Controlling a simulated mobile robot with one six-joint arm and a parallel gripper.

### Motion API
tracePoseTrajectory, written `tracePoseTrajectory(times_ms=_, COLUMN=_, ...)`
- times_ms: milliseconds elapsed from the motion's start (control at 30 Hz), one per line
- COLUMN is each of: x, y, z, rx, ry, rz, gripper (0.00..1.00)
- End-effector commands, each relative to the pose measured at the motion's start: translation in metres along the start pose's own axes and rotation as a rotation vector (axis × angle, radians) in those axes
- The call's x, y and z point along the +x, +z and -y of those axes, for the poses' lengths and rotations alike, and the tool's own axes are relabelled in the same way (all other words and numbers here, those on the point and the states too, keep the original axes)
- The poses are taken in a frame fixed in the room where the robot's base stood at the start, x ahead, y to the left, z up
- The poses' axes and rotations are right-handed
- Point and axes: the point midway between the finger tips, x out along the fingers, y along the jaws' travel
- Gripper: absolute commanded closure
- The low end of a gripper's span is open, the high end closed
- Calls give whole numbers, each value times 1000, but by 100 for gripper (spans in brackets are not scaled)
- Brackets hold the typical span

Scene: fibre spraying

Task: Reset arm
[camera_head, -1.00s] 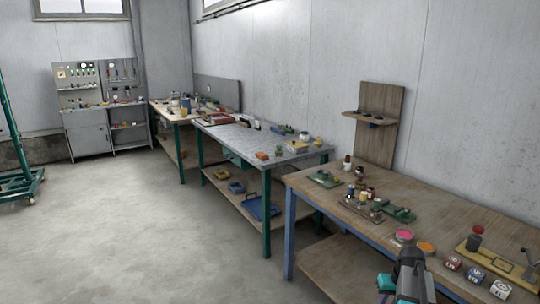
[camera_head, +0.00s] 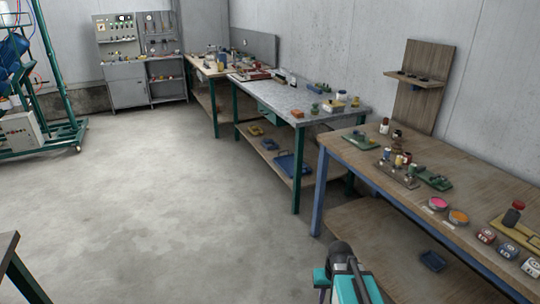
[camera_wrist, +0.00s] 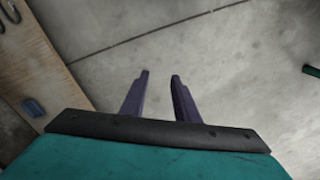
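My gripper shows in the wrist view (camera_wrist: 160,76) with its two dark purple fingers apart and nothing between them. It points down over bare concrete floor. In the head view only part of my arm shows at the bottom, beside the near wooden workbench (camera_head: 455,226); the fingertips cannot be made out there.
The near bench bears a pink dish (camera_head: 438,203), an orange dish (camera_head: 458,217), a red-capped bottle (camera_head: 513,214) and small blocks. A blue tray (camera_head: 432,261) lies on its lower shelf. A grey-topped bench (camera_head: 300,100) and green frame (camera_head: 62,135) stand farther back. The middle floor is clear.

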Motion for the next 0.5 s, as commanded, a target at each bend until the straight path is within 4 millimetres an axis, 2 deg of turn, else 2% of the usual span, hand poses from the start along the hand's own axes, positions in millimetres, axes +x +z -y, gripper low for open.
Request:
tracePoseTrajectory(times_ms=100, x=6, y=10, z=18, rx=-17, ry=7, rz=6, gripper=72)
tracePoseTrajectory(times_ms=267, x=12, y=21, z=36, rx=-35, ry=16, rz=9, gripper=72)
tracePoseTrajectory(times_ms=500, x=55, y=46, z=33, rx=-31, ry=16, rz=68, gripper=72)
